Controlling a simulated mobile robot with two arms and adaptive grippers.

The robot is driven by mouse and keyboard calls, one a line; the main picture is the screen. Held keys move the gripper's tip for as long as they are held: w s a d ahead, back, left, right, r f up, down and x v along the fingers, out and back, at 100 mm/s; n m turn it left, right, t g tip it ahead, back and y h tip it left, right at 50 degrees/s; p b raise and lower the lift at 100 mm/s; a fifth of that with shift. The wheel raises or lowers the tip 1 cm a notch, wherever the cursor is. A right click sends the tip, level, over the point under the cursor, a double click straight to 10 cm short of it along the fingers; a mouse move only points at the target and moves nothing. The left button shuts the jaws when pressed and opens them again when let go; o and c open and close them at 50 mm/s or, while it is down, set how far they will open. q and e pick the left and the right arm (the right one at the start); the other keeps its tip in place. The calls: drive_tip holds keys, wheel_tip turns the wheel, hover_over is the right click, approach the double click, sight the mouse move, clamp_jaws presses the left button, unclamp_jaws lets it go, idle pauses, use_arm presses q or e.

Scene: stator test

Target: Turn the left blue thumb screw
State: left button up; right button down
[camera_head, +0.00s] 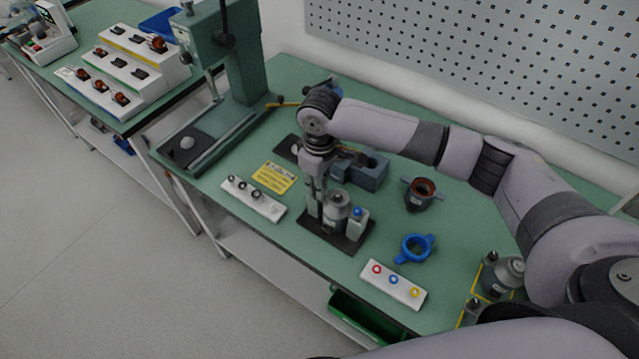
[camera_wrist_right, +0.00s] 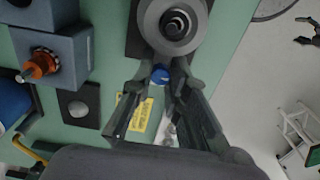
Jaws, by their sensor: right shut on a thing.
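A test fixture with a dark base plate (camera_head: 345,244) stands on the green bench in the head view. A grey metal cylinder (camera_head: 336,203) is in its middle. A blue thumb screw (camera_head: 357,211) tops the post on its right. My right gripper (camera_head: 316,197) points down at the fixture's left side and hides the left post. In the right wrist view, the left blue thumb screw (camera_wrist_right: 160,74) sits between the fingertips, close to the grey cylinder (camera_wrist_right: 173,20). The gripper is shut on it. My left gripper is not in view.
A blue ring (camera_head: 415,248) and white trays with colored rings (camera_head: 402,292) and dark rings (camera_head: 238,190) lie nearby. A green press (camera_head: 235,60) stands at the back left. A dark housing (camera_head: 420,195) and a grey block (camera_head: 368,172) stand behind the fixture.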

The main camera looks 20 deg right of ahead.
drive_tip(key=shift+r, duration=0.1)
drive_tip(key=shift+r+m+p, duration=0.1)
drive_tip(key=shift+m+p, duration=0.2)
drive_tip(key=shift+p, duration=0.45)
drive_tip(key=m+p, duration=0.5)
drive_tip(key=p, duration=0.3)
drive_tip(key=shift+s+a+r+m, duration=0.1)
drive_tip(key=shift+m, duration=0.2)
drive_tip(key=shift+m+p, duration=0.95)
drive_tip(key=shift+m, duration=0.15)
drive_tip(key=shift+f+m, duration=0.25)
drive_tip(key=shift+m, duration=0.85)
drive_tip(key=c, duration=1.5)
unclamp_jaws()
drive_tip(key=shift+c, duration=0.2)
